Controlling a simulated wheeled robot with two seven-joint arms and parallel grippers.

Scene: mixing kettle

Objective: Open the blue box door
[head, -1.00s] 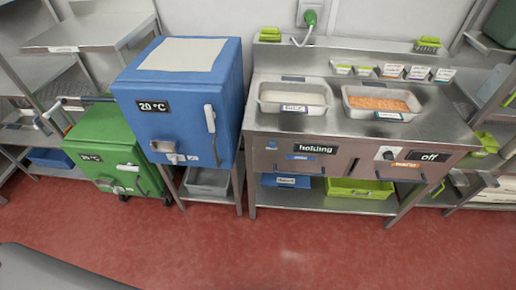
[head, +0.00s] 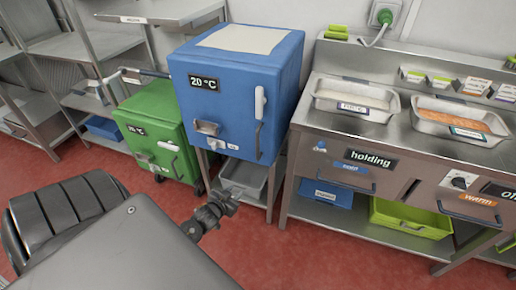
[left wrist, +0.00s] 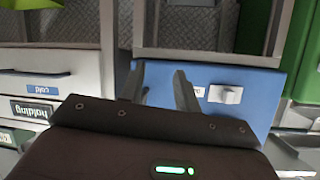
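The blue box (head: 230,105) stands on a metal stand at the upper middle of the head view. Its door looks shut and carries a "20 °C" display, a pale latch (head: 207,127), a white vertical piece (head: 260,102) and a dark handle (head: 258,142). In the left wrist view the blue face (left wrist: 250,85) shows upside down behind my fingers, with a white fitting (left wrist: 226,94). My left gripper (head: 224,205) is below and in front of the box in the head view. Its two fingers (left wrist: 163,88) are apart with nothing between them. My right gripper is not in view.
A green box (head: 158,130) stands left of the blue one. A steel counter (head: 345,140) with two food pans stands to the right. A grey bin (head: 243,178) sits under the blue box. Red floor (head: 300,255) lies open in front.

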